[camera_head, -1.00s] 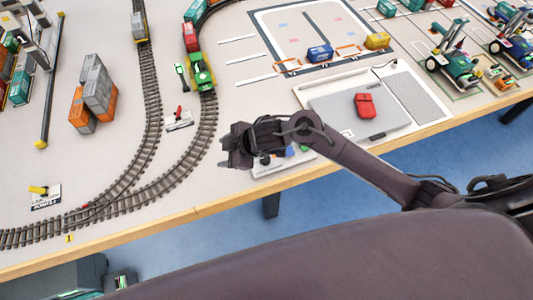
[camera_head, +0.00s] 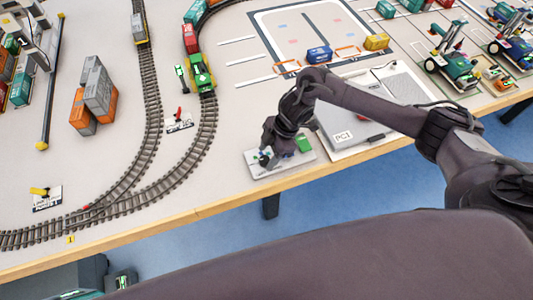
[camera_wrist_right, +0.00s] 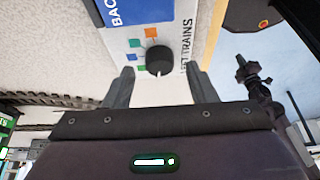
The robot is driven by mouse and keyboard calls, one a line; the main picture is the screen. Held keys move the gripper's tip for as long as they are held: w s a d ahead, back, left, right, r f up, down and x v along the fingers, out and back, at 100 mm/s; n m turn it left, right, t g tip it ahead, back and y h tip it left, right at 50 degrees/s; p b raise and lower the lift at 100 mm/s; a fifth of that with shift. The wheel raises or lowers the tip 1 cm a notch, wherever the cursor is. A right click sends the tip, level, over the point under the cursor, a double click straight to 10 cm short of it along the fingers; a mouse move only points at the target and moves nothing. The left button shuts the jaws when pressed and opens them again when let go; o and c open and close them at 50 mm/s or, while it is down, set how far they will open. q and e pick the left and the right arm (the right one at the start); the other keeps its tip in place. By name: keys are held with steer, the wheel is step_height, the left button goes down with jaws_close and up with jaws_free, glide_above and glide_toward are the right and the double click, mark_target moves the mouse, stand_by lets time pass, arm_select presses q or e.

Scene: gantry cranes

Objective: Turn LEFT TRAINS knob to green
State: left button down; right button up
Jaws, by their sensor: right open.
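The control panel (camera_head: 262,169) lies near the table's front edge in the head view, with my right gripper (camera_head: 267,155) pointing down over its left part. In the right wrist view the black LEFT TRAINS knob (camera_wrist_right: 159,60) stands on the white panel beside its printed label (camera_wrist_right: 186,48). Small coloured squares, orange, green and blue among them, lie around its left side. A pale pointer mark on the knob faces the gripper side. My right gripper is open in the wrist view (camera_wrist_right: 160,84), with one finger to each side of the knob, just short of it. My left gripper is not seen.
A blue block with white letters (camera_wrist_right: 140,10) is beside the knob in the wrist view. A laptop-like grey pad (camera_head: 345,125) lies right of the panel. Curved train tracks (camera_head: 196,150) with a green locomotive (camera_head: 201,72) run to the left. The table's front edge (camera_head: 225,203) is close.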

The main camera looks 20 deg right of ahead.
steer(key=shift+x, duration=0.8)
steer(key=c, duration=1)
steer(key=shift+o, duration=0.2)
steer(key=shift+r+m+p, duration=0.2)
steer(key=shift+m+p, duration=0.3)
steer(key=shift+p, duration=0.2)
steer(key=m+p, duration=0.1)
steer(key=m+t+p, duration=0.1)
steer(key=p, duration=0.1)
steer(key=shift+s+r+m+t, duration=0.1)
steer(key=shift+s+m+t, duration=0.1)
steer(key=shift+m+t, duration=0.15)
steer(key=m+t+p, duration=0.1)
steer(key=m+p, duration=0.1)
steer(key=m, duration=0.1)
steer(key=shift+p, duration=0.4)
steer(key=shift+f+m+h+p, duration=0.2)
steer(key=shift+m+h+p, duration=0.25)
steer(key=shift+m, duration=0.1)
